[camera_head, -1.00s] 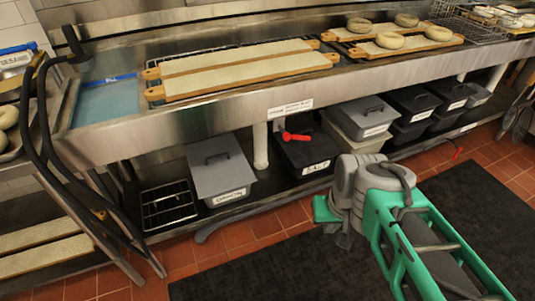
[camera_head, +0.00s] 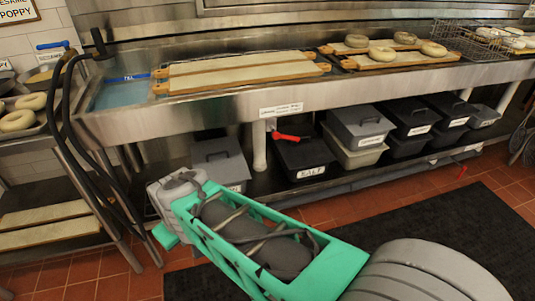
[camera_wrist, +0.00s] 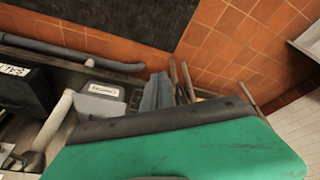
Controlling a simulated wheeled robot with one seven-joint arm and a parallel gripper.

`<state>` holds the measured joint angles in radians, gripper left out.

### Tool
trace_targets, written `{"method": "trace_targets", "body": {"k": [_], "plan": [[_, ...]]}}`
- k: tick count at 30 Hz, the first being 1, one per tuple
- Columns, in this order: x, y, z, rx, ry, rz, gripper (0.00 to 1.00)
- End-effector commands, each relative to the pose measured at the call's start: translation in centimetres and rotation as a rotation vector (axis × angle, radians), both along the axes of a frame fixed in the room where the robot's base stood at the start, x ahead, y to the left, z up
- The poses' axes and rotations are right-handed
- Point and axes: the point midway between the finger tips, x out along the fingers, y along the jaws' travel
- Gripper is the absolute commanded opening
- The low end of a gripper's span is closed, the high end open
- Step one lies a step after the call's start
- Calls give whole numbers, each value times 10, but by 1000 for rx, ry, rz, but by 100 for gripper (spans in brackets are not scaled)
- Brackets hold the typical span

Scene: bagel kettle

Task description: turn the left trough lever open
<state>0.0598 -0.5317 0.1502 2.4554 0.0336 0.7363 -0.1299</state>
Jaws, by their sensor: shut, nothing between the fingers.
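The left trough lever (camera_head: 290,137) is red and lies roughly level beside a white drain pipe (camera_head: 259,145), under the front of the steel trough (camera_head: 190,115). My gripper (camera_wrist: 157,92) shows in the wrist view as grey fingers set close together, shut and empty. In the head view my arm reaches to the left, and its far end is low in front of the shelf, left of the lever and apart from it. The fingertips are hidden there. The white pipe (camera_wrist: 60,112) shows at left in the wrist view; I cannot make out the lever there.
Grey and black lidded bins (camera_head: 304,160) stand on the shelf below the trough, close to the lever. Black hoses (camera_head: 72,135) hang at left. A black mat (camera_head: 420,225) covers the tiled floor.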

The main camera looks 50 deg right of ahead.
Motion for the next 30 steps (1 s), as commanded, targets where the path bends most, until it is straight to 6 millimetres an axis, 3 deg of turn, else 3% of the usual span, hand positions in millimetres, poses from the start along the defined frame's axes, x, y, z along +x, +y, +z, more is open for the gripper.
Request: {"method": "trace_targets", "body": {"k": [1,3,5,7,10,12,15,18,22,26,30], "plan": [[21,-24,-25,-49,-60,13,0],[59,-73,-47,-181,-184,62,0],[87,-126,-63,-352,-281,114,0],[105,-192,-75,-597,-355,178,0],[106,-278,-84,-996,-365,277,0],[90,-327,-89,-1290,-303,350,0],[53,-373,-95,-1702,-120,458,0],[13,-387,-101,-2042,117,552,0],[-21,-379,-107,-2314,371,629,0],[-31,-371,-105,-2416,477,653,0],[-22,-378,-95,-2428,481,654,0]]}}
